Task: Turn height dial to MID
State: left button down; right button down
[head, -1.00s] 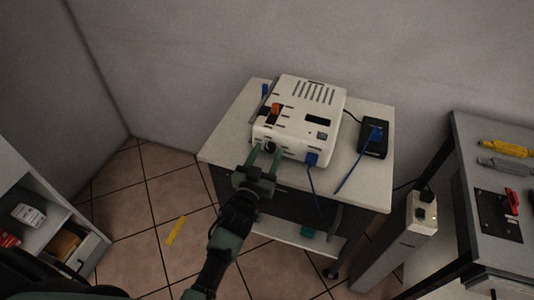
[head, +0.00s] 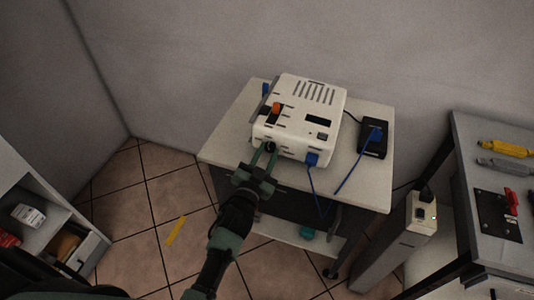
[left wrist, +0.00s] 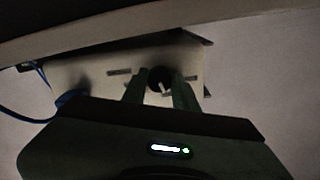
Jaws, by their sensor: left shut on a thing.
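The white machine (head: 306,98) stands on a small table, with a black dial (head: 270,146) low on its front face. My left gripper (head: 264,157) reaches up to the front face with its fingers around the dial, and it is shut on it. In the left wrist view the dial (left wrist: 159,80) sits between the two fingertips of the gripper (left wrist: 160,90), with a pale pointer mark on it. The dial's setting labels are too small and dark to read. My right gripper is not in view.
The white table (head: 225,148) carries a black box (head: 374,138) with blue cables to the right of the machine. A shelf unit (head: 40,235) is at the left.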

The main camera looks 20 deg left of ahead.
pick_arm(q)
jog(key=shift+f, duration=0.2)
jog(key=c, duration=1.1)
grip_release()
jog(key=s, duration=0.8)
jog(key=shift+a+b, duration=0.2)
jog(key=shift+b, duration=0.15)
